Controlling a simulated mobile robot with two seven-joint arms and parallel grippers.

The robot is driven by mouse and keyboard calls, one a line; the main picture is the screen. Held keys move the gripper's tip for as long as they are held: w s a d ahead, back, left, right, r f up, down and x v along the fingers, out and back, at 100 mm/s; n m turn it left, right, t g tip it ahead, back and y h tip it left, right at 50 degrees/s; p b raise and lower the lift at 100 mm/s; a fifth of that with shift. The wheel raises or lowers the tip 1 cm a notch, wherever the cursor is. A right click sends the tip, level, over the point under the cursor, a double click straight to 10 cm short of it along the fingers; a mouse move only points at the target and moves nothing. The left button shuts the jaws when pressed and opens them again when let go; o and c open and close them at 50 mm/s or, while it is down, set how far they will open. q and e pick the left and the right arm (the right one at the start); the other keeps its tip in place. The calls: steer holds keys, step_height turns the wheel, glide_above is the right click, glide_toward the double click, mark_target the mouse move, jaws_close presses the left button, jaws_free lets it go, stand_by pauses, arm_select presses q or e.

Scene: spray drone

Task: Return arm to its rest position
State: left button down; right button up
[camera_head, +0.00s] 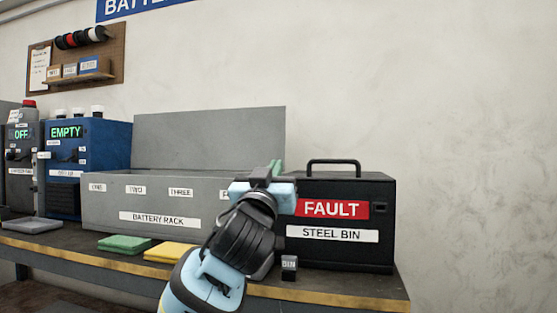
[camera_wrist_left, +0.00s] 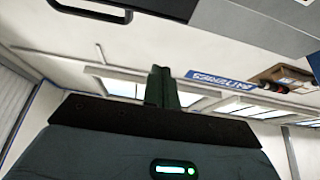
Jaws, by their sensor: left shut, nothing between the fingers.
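My left arm comes up from the bottom of the head view. My left gripper (camera_head: 268,170) is in front of the right end of the grey battery rack (camera_head: 150,205), close to the black steel bin (camera_head: 340,250). It is shut with nothing held. In the left wrist view the closed fingers (camera_wrist_left: 162,86) stand up from the gripper body, which has a lit green strip. The gripper covers part of the rack's rightmost label. My right gripper is not in view.
The workbench (camera_head: 370,288) also carries a green pad (camera_head: 124,243), a yellow pad (camera_head: 172,252), a grey pad (camera_head: 32,225) and a blue box reading EMPTY (camera_head: 100,145). The steel bin has a handle on top and a FAULT label. The wall above is clear at right.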

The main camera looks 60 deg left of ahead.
arm_select(q)
steer(key=shift+r+v, duration=0.2)
steer(key=shift+v, duration=0.8)
steer(key=shift+r+v, duration=0.15)
steer(key=shift+v, duration=0.9)
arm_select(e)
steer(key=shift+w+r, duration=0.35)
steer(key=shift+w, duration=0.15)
arm_select(q)
steer(key=shift+s+d, duration=0.1)
steer(key=shift+s, duration=0.05)
steer(key=shift+p, duration=0.3)
